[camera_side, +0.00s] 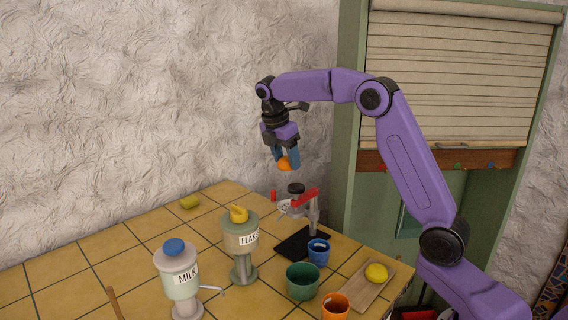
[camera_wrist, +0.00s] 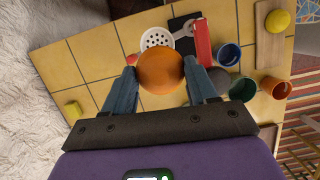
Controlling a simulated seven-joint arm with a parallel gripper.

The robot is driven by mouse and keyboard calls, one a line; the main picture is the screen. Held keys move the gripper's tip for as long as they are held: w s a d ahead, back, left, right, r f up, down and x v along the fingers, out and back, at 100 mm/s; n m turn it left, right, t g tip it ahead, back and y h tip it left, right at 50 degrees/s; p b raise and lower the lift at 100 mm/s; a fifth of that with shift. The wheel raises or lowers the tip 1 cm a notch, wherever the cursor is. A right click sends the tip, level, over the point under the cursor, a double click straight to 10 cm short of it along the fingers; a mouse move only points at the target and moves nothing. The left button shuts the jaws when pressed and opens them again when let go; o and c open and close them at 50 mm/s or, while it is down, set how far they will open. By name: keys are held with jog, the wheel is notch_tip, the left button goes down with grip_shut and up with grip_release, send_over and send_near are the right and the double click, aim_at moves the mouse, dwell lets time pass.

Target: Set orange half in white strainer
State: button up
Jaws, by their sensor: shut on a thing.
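My gripper (camera_side: 286,158) is shut on the orange half (camera_side: 286,164) and holds it in the air above the back of the counter. In the wrist view the orange half (camera_wrist: 160,70) sits between the two blue fingers, its rounded side facing the camera. The white strainer (camera_wrist: 157,38) is a round, perforated cup just beyond the orange half. It also shows small in the side view (camera_side: 284,206), below the held fruit, beside a red-handled press (camera_side: 304,198) on a black base. The strainer's inside is not clear in the side view.
Blue (camera_side: 318,252), green (camera_side: 302,281) and orange (camera_side: 336,306) cups stand in front of the press. A yellow fruit lies on a wooden board (camera_side: 358,288) at right. A milk dispenser (camera_side: 178,278) and flakes dispenser (camera_side: 241,240) stand left. A yellow-green item (camera_side: 189,202) lies at the back.

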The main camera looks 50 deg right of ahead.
aim_at(288, 169)
jog(key=shift+w+d+f, duration=0.15)
jog(key=shift+w+d, duration=0.15)
jog(key=shift+d, duration=0.3)
jog(key=shift+w+d+f, duration=0.15)
jog(key=shift+w+d, duration=0.1)
jog(key=shift+d, duration=0.3)
notch_tip(288, 169, down, 4)
jog(key=shift+a+f, duration=0.1)
jog(key=shift+f, duration=3.85)
jog(key=shift+f, duration=0.4)
jog(key=shift+s+a+f, duration=0.1)
jog(key=shift+s+f, duration=0.05)
jog(key=shift+f, duration=0.45)
jog(key=shift+s+f, duration=0.1)
jog(key=shift+f, duration=0.45)
jog(key=o, duration=1)
jog(key=shift+o, duration=0.7)
jog(key=shift+w+r, duration=0.15)
jog(key=shift+r, duration=0.95)
jog(key=shift+w+r, duration=0.1)
jog(key=shift+r, duration=2.45)
jog(key=shift+r, duration=0.1)
